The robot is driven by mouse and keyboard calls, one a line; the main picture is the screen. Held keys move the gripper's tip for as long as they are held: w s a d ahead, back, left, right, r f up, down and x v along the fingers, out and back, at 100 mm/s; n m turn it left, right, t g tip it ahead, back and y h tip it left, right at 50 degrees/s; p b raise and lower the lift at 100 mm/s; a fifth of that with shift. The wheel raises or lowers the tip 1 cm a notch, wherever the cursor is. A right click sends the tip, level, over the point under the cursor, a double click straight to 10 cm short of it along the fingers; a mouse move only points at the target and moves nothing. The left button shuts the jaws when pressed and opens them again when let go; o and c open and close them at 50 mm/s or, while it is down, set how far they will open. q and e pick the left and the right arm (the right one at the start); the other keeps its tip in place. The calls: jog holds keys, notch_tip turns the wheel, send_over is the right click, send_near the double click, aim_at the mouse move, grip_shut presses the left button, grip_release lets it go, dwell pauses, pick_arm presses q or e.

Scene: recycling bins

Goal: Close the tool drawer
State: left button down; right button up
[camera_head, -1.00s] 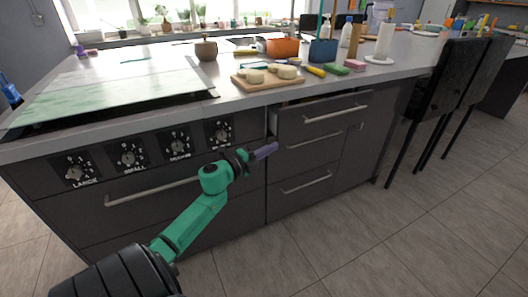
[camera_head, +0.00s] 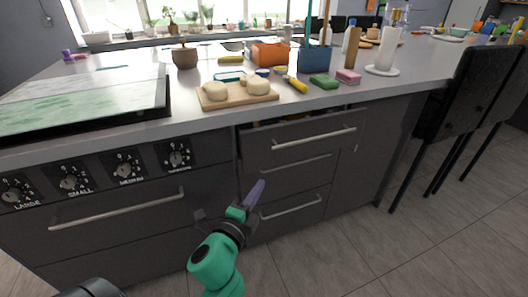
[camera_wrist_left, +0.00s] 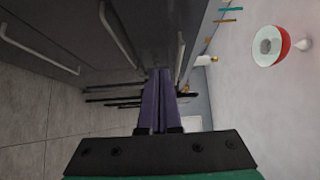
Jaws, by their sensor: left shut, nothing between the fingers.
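The tool drawer (camera_head: 315,151) is the top dark drawer right of the stove panel in the head view. It stands partly open, with a dark gap above its front, and its bar handle (camera_head: 315,138) is silver. My left gripper (camera_head: 258,187) is shut and empty, its purple fingers pointing up in the picture. It shows low and left of the drawer handle, in front of the lower drawers. In the left wrist view the shut fingers (camera_wrist_left: 158,98) lie beside dark fronts with bar handles. Contact with the drawer cannot be told. My right gripper is out of view.
Below are more closed drawers with bar handles (camera_head: 292,208). A long oven handle (camera_head: 120,208) sits at left. The countertop holds a cutting board (camera_head: 238,100), a blue container (camera_head: 314,61) and sponges. Black chairs (camera_head: 465,95) stand at right; the floor in front is clear.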

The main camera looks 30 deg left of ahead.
aim_at(265, 159)
pick_arm(q)
jog(key=shift+w+a+r+p, duration=0.15)
jog(key=shift+w+a, duration=0.55)
jog(key=shift+w, duration=1.25)
jog(key=shift+w+a+f+p, duration=0.1)
jog(key=shift+w+a+p, duration=0.45)
jog(key=shift+w, duration=1.4)
jog(key=shift+w+a+r+b, duration=0.1)
jog(key=shift+w+a, duration=0.8)
jog(key=shift+w, duration=1.05)
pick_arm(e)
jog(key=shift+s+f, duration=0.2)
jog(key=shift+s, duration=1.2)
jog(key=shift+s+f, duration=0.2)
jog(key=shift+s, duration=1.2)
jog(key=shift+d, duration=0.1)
